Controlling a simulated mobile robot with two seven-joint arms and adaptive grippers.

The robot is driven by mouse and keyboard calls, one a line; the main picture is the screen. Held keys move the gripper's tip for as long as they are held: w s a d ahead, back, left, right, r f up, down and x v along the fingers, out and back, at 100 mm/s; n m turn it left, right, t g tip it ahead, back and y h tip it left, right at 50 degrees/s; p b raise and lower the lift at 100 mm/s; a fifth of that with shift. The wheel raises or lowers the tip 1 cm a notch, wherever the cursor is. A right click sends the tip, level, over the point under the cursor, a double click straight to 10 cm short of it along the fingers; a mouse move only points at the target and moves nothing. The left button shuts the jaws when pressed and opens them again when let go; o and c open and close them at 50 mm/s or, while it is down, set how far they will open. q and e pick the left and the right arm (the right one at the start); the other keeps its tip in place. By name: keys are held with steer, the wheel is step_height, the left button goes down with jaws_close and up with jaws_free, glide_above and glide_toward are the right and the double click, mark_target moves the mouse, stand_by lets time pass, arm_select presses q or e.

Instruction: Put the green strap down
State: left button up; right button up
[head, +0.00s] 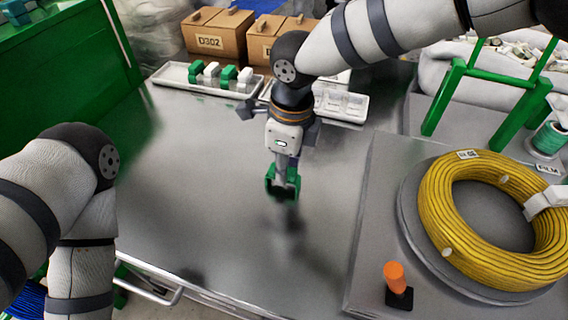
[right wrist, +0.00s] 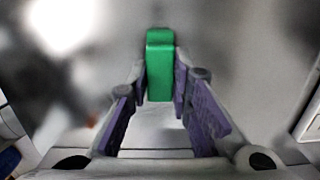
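My right gripper (head: 283,178) points down over the middle of the metal table (head: 210,200). It is shut on a green strap (head: 283,191), which shows at and around the fingertips in the head view. In the right wrist view the green strap (right wrist: 160,65) stands between the tips of the purple-padded fingers (right wrist: 158,85). The strap is close to the table top; I cannot tell whether it touches. My left arm shows at the left of the head view, but its gripper is out of frame.
A white tray (head: 172,76) with green and white straps stands at the back left. Another pale tray (head: 352,106) is behind my right arm. Cardboard boxes (head: 214,38) stand behind. A yellow cable coil (head: 450,215) and an orange-topped peg (head: 394,276) are at right. The table's front left is clear.

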mark_target(289, 171)
steer(key=o, duration=0.4)
steer(key=shift+o, duration=0.2)
step_height(289, 171, up, 12)
steer(key=p, duration=0.1)
steer(key=shift+s+d+r, duration=0.2)
steer(key=shift+s+d, duration=0.05)
steer(key=shift+d, duration=0.2)
